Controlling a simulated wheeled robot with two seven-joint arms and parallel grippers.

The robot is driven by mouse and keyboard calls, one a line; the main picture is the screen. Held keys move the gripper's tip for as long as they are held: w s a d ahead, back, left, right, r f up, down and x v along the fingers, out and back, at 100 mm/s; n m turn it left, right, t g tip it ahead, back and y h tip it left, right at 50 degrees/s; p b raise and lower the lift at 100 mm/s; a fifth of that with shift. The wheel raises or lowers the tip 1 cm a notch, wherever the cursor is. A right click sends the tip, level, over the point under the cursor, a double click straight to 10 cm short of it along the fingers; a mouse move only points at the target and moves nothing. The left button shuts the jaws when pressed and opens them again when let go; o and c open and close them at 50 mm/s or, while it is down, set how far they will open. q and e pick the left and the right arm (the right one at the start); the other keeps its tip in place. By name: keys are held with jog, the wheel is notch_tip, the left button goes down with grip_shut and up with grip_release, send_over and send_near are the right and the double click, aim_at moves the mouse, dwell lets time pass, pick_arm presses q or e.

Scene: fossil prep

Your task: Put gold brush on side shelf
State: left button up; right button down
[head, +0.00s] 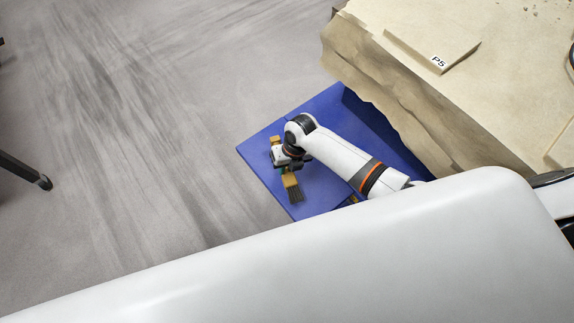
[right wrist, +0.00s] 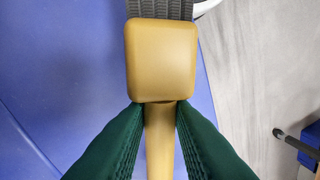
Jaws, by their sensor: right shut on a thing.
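The gold brush (head: 291,182) has a gold head block and dark bristles. In the right wrist view the brush (right wrist: 162,60) fills the upper middle, bristles at the top edge. My right gripper (head: 282,165) is shut on its handle, with green fingers on both sides in the wrist view (right wrist: 160,115). The blue side shelf (head: 321,190) lies below the brush in the head view, and its surface also shows in the wrist view (right wrist: 50,75). I cannot tell whether the brush touches the shelf. My left gripper is not in view.
A sand-coloured rock block (head: 400,95) with a slab marked P5 (head: 432,47) stands right of the shelf. Grey floor (head: 130,130) is open to the left. A dark leg with a foot (head: 28,173) is at the far left.

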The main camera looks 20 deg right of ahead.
jog(key=shift+f+b, duration=0.45)
jog(key=shift+f, duration=0.5)
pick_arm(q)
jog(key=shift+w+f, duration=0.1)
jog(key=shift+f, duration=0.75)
pick_arm(e)
jog(key=c, duration=1.2)
grip_release()
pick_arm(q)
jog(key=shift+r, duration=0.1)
pick_arm(e)
jog(key=shift+r, duration=0.15)
pick_arm(q)
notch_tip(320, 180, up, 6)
jog(key=p, duration=0.6)
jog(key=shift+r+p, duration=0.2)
jog(key=shift+p, duration=0.15)
pick_arm(e)
jog(key=r, duration=0.3)
jog(key=d+r, duration=0.1)
jog(key=r, duration=0.2)
jog(key=shift+d+r, duration=0.2)
jog(key=shift+r, duration=0.15)
